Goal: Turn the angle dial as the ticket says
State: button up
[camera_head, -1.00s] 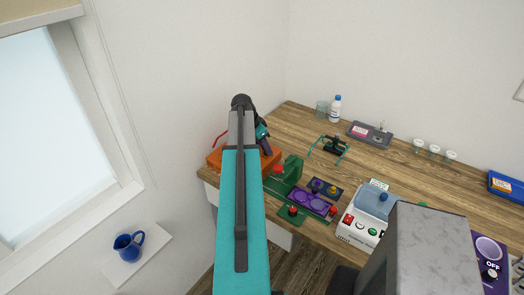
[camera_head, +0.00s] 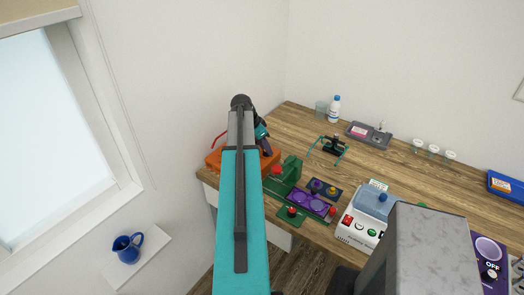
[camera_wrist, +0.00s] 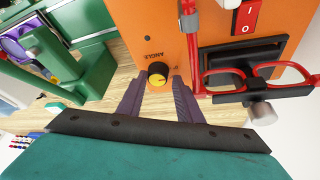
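In the head view the orange machine (camera_head: 214,158) stands at the table's left end, mostly hidden behind my arm, and the dial is hidden. No ticket with readable words for this dial shows in either view.
A red-framed part (camera_wrist: 220,72) and a dark bracket stand close right of my fingers. A red switch (camera_wrist: 246,17) is above them. A green device (camera_head: 283,176) stands right of the orange machine. The middle of the wooden table (camera_head: 395,165) is largely clear.

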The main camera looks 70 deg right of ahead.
jog(key=shift+a+r, duration=0.1)
jog(key=shift+b+v, duration=0.65)
jog(key=shift+v, duration=0.65)
jog(key=b+v, duration=0.3)
jog(key=v, duration=0.8)
